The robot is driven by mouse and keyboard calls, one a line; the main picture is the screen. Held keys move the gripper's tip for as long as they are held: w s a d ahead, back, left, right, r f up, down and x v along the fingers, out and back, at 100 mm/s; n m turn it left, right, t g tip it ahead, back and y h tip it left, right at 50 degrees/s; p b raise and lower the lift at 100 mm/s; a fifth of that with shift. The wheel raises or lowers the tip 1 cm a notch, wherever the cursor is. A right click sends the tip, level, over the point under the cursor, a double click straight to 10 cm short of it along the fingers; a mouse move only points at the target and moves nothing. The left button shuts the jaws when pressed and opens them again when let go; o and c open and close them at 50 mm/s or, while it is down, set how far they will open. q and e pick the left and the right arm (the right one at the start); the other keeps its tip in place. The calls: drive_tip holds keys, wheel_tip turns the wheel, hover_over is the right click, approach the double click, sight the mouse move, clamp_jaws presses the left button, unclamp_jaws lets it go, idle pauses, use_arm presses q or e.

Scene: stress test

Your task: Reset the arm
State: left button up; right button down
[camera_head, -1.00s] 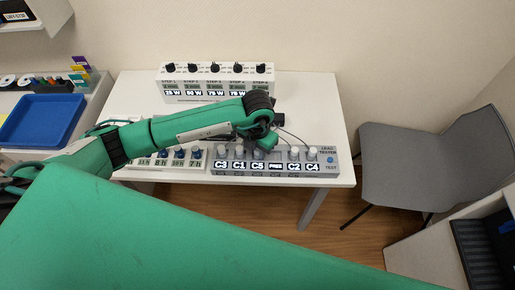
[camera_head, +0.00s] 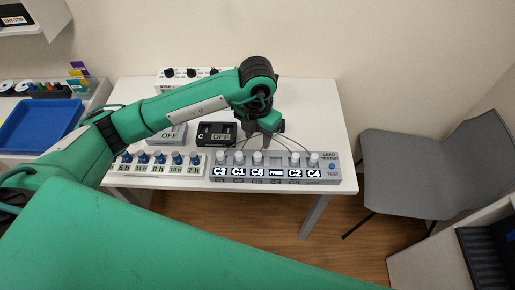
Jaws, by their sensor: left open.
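My left arm comes in from the left and reaches over the white table (camera_head: 325,120). My left gripper (camera_head: 262,143) points down just behind the grey lead tester (camera_head: 318,172) and is open, though its fingertips are small and partly hidden. I cannot tell whether it touches anything. Thin dark cables run near the gripper. My right gripper does not show.
A white strip of blue knobs (camera_head: 157,170) stands left of the tester. A black device reading OFF (camera_head: 216,135) and a pale one (camera_head: 167,134) stand behind. My arm partly hides a white box (camera_head: 170,82). A grey chair (camera_head: 415,170) stands at right, a blue tray (camera_head: 38,124) at left.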

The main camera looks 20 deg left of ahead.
use_arm(q)
drive_tip(key=shift+r, duration=1.15)
